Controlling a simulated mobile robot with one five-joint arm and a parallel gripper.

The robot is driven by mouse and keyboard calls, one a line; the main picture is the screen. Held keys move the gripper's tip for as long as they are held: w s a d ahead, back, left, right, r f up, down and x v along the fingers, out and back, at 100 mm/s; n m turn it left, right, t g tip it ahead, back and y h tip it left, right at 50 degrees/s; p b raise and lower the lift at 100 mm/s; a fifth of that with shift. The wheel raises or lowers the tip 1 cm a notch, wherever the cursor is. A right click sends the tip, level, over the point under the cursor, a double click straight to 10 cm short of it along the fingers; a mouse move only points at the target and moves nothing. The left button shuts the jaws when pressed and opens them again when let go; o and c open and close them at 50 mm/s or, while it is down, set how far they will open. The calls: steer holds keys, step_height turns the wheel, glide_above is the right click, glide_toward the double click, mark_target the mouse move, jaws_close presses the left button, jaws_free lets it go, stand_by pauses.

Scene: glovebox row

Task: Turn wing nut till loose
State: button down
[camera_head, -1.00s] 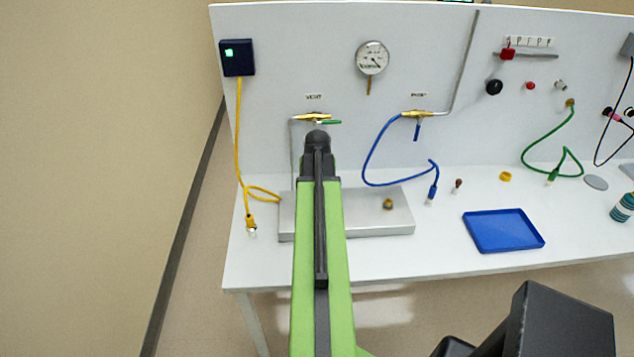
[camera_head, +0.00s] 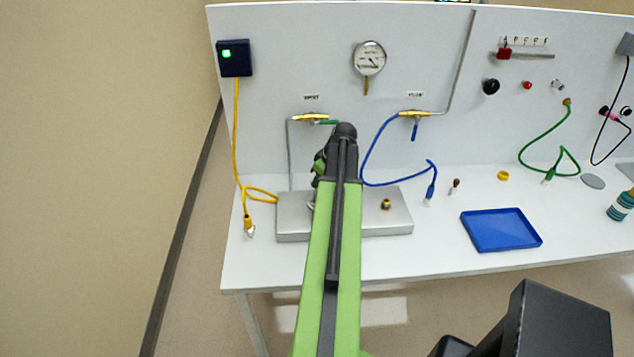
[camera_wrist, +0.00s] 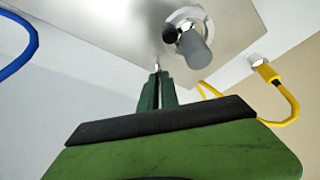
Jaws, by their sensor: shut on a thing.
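In the wrist view, my gripper (camera_wrist: 157,76) has its dark green fingers close together. At their tips is a small pale metal piece (camera_wrist: 157,63), which I take for the wing nut; its wings cannot be made out. Beside the tips, a grey stub (camera_wrist: 195,48) stands in a pale clamp-like ring (camera_wrist: 183,17) on the metal plate (camera_wrist: 110,35). In the head view, my gripper (camera_head: 317,180) is over the left part of this plate (camera_head: 290,228). My arm hides the fingertips and most of the fitting there.
A brass nut (camera_head: 386,204) is on the plate's right part. A yellow cable (camera_head: 238,150) hangs at left, its plug beside the plate. A blue hose (camera_head: 372,150) hangs close to the arm's right. A blue tray (camera_head: 500,230) lies further right. Valves and a gauge (camera_head: 369,58) are behind.

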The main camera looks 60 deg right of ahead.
steer(key=n, duration=0.1)
steer(key=n+y, duration=0.1)
steer(key=n, duration=0.2)
steer(key=shift+s+d+y, duration=0.1)
steer(key=shift+d+y, duration=0.2)
steer(key=shift+y, duration=0.1)
steer(key=shift+n+g+y, duration=0.5)
steer(key=shift+n+y, duration=0.1)
steer(key=shift+n, duration=1.3)
steer(key=c, duration=1.6)
jaws_free()
